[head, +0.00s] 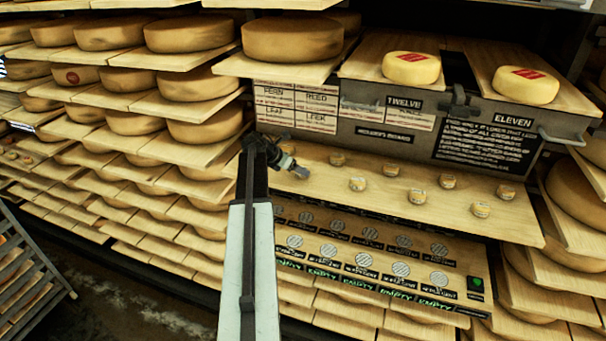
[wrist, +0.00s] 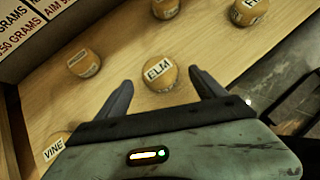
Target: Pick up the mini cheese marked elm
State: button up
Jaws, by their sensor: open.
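The mini cheese marked ELM (wrist: 159,73) is a small round orange-tan cheese with a white label. In the wrist view it sits on the wooden board (wrist: 110,30), upright, with its label facing me. My gripper (wrist: 161,80) is open, with one dark finger on each side of the ELM cheese in that view. No contact between fingers and cheese shows. In the head view my gripper (head: 300,171) is low over the left part of the board. The labels there are too small to tell which cheese is ELM.
A cheese marked VINE (wrist: 54,147) is at lower left in the wrist view. Other mini cheeses (wrist: 84,62) stand around ELM, with gaps between. A sign panel (head: 360,125) rises behind the board. A lower ledge with round pads (head: 365,260) lies in front.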

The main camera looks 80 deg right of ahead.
jog(key=b+x, duration=0.3)
jog(key=x, duration=0.2)
jog(key=shift+d+f, duration=0.1)
jog(key=shift+r, duration=0.2)
jog(key=c, duration=1.5)
jog(key=shift+r+p, duration=0.4)
jog(key=shift+r, duration=0.1)
jog(key=shift+c, duration=0.2)
notch_tip(320, 180, up, 3)
jog(key=p, duration=0.3)
jog(key=a, duration=1.6)
jog(key=shift+s+r+p, duration=0.45)
